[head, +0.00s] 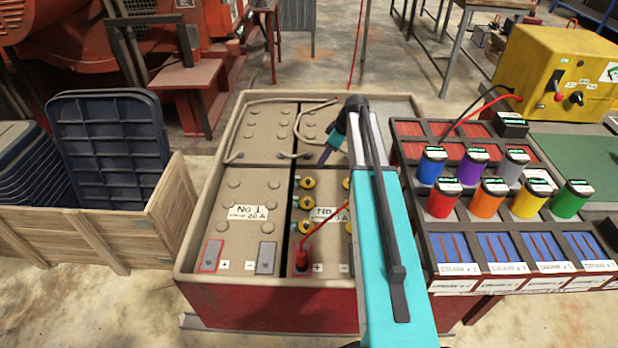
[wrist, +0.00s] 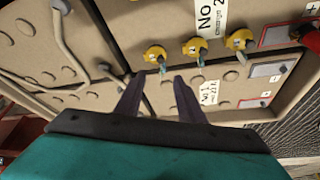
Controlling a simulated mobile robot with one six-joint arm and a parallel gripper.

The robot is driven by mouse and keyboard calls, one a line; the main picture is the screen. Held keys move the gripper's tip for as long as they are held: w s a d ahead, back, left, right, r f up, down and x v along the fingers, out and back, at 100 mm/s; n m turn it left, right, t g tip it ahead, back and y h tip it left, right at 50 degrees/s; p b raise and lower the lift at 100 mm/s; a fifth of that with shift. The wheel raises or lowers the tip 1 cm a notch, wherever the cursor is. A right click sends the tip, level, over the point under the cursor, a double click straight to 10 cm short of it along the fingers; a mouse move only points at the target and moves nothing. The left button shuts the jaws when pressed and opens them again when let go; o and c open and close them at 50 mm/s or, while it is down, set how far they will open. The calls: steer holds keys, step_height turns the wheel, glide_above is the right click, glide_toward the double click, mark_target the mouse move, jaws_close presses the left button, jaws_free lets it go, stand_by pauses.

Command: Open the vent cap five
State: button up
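Battery No 2 (head: 328,262) has yellow vent caps in two columns. The left column shows three caps: far (head: 307,182), middle (head: 305,203) and near (head: 305,226). The right column is partly hidden by my arm; one cap edge (head: 346,184) shows. I cannot read which cap is five. In the wrist view three yellow caps (wrist: 155,53), (wrist: 196,46) and (wrist: 240,39) stand in a row, with small tags beside them. My gripper (head: 325,157) is above the far part of the battery bank. In the wrist view its fingers (wrist: 158,80) are apart and empty, near the leftmost cap.
Battery No 1 (head: 250,212) lies left, with grey cables (head: 290,101) behind. A red clamp (head: 301,258) with a lead sits at the front. Right stand a rack of coloured jars (head: 440,200) and a yellow box (head: 560,75). A wooden crate (head: 155,195) stands left.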

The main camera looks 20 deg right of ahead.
mark_target(309, 180)
steer(key=shift+a, duration=0.1)
steer(key=x, duration=1.4)
jaws_close()
